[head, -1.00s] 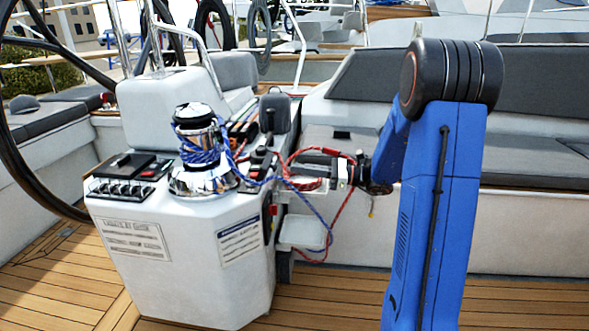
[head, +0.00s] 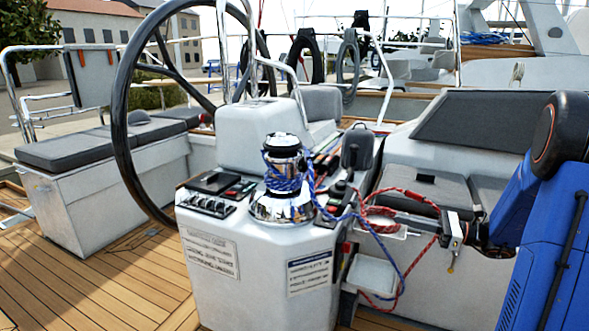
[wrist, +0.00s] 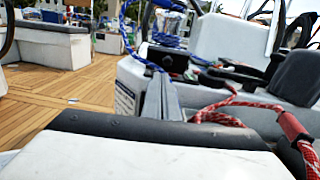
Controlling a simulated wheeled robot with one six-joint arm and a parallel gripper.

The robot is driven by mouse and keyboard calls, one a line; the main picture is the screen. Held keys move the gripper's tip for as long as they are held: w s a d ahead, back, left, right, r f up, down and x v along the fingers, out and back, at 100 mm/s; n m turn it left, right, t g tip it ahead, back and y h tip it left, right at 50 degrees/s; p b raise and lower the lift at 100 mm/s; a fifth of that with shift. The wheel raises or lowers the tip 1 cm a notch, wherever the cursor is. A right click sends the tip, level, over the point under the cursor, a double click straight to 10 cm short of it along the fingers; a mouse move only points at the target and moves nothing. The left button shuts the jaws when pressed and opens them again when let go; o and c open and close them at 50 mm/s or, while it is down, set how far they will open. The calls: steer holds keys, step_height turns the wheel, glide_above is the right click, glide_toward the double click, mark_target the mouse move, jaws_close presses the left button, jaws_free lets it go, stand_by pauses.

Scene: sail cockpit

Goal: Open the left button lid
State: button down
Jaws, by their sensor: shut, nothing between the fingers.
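The white console (head: 255,265) carries a chrome winch (head: 284,208) wrapped with blue rope. Left of the winch is a black switch panel (head: 205,206) with a flat black cover (head: 213,183) behind it. Right of the winch is a small black control box with red (head: 338,190), also seen in the wrist view (wrist: 170,62). I cannot tell which small part is the left button lid, or whether it is open. My gripper (head: 378,212) is shut and empty, right of the console, beside the red rope. Its grey fingers (wrist: 163,98) point towards the console in the wrist view.
A red rope (head: 410,195) and a blue rope hang around my gripper. A black steering wheel (head: 122,110) stands left of the console. A white bench with grey cushions (head: 430,187) is at the right. Teak deck (head: 100,270) is free at the left.

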steer(key=s+a+f+n+g+h, duration=0.1)
steer(key=s+a+n+g+h, duration=0.4)
steer(key=s+a+n+g, duration=0.75)
steer(key=s+d+f+n+t+h, duration=0.1)
steer(key=s+n+t+h, duration=0.7)
steer(key=s, duration=1)
steer(key=n+h, duration=0.2)
steer(key=h, duration=0.1)
steer(key=shift+s+d, duration=0.15)
steer(key=shift+s, duration=0.2)
steer(key=c, duration=1.7)
jaws_free()
steer(key=shift+d+n+t, duration=0.15)
steer(key=shift+n+t, duration=0.2)
steer(key=shift+o, duration=0.6)
steer(key=w+a+m+g+y, duration=0.35)
steer(key=w+m+y, duration=0.65)
steer(key=w+m, duration=0.5)
steer(key=w+d+r+m+t+y, duration=0.3)
steer(key=w+d+m+t+y, duration=0.45)
steer(key=w+d, duration=0.95)
steer(key=w+a+h, duration=0.1)
steer(key=w+a, duration=0.2)
steer(key=a, duration=0.4)
steer(key=w+a+m+h, duration=0.1)
steer(key=w+a, duration=0.3)
steer(key=a, duration=0.3)
steer(key=shift+w, duration=0.15)
